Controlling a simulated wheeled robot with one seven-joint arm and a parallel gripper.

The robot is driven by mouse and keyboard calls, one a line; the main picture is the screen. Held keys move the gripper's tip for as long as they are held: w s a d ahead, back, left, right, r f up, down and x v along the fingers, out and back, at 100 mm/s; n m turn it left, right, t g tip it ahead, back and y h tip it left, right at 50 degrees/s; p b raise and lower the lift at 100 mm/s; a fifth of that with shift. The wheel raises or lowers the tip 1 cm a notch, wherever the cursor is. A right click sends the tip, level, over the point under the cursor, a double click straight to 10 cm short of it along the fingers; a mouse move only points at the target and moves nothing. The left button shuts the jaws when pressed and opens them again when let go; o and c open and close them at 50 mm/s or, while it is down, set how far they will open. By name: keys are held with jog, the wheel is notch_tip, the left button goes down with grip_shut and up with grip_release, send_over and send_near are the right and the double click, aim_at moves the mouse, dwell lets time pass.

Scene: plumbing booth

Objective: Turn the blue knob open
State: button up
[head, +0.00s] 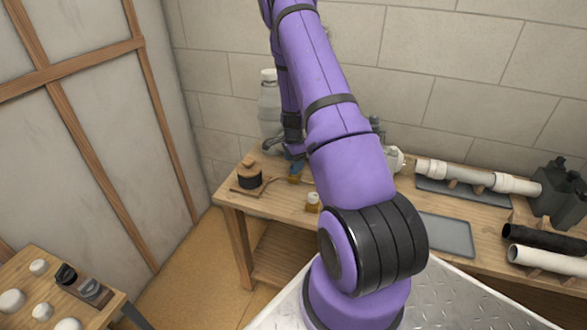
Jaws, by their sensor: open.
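A small blue knob (297,168) shows on the workbench, left of my purple arm. It sits above a brass-coloured part and is partly hidden by my gripper and arm. My gripper (276,150) is at the end of the arm, small and dark, just above and to the left of the knob. It is open, with nothing seen between its fingers. I cannot tell whether it touches the knob, or how far the knob is turned.
The wooden workbench (232,199) stands against a block wall. A dark pot (249,180), a pale bottle (268,105) and a small amber jar (313,203) are near the knob. White pipe (452,174), a grey tray (446,235) and a dark vise (562,193) are at right.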

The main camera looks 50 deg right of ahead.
jog(key=shift+f, duration=1.65)
jog(key=c, duration=0.9)
